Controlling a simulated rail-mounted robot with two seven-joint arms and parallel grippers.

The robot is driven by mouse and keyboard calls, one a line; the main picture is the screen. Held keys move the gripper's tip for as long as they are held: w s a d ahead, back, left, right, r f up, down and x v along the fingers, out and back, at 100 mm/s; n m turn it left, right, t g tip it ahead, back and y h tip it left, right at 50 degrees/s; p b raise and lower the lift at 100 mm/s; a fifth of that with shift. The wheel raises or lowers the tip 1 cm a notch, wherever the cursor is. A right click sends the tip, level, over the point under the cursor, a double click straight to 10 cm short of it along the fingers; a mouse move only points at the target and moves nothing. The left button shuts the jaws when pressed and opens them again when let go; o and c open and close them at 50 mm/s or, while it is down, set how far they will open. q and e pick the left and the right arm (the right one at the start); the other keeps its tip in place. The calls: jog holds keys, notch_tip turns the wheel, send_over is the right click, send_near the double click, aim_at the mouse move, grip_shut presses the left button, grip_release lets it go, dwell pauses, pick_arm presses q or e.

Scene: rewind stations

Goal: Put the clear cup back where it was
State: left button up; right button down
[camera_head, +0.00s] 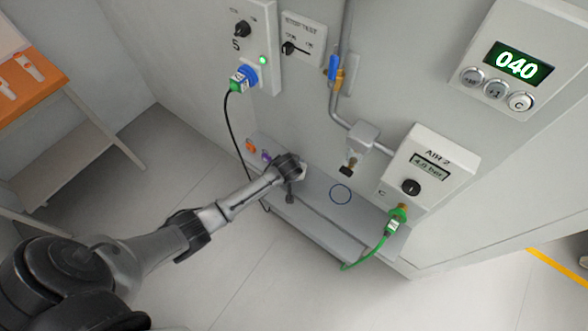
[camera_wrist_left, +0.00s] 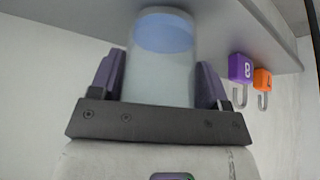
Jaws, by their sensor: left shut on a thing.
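The clear cup (camera_wrist_left: 162,75) stands between the two fingers of my left gripper (camera_wrist_left: 160,82) in the left wrist view, with a blue area near its upper end. My left gripper is shut on it. My right gripper is not in view.
A spout (camera_head: 348,168) hangs from a wall box near the ring. Right of it are the AIR 2 panel (camera_head: 430,170) and a green connector (camera_head: 397,217) with a hose. Purple (camera_wrist_left: 241,68) and orange (camera_wrist_left: 262,79) locks hang left of my gripper in the head view.

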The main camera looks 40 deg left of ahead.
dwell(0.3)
pick_arm(q)
jog(key=o, duration=1)
jog(key=shift+f, duration=0.1)
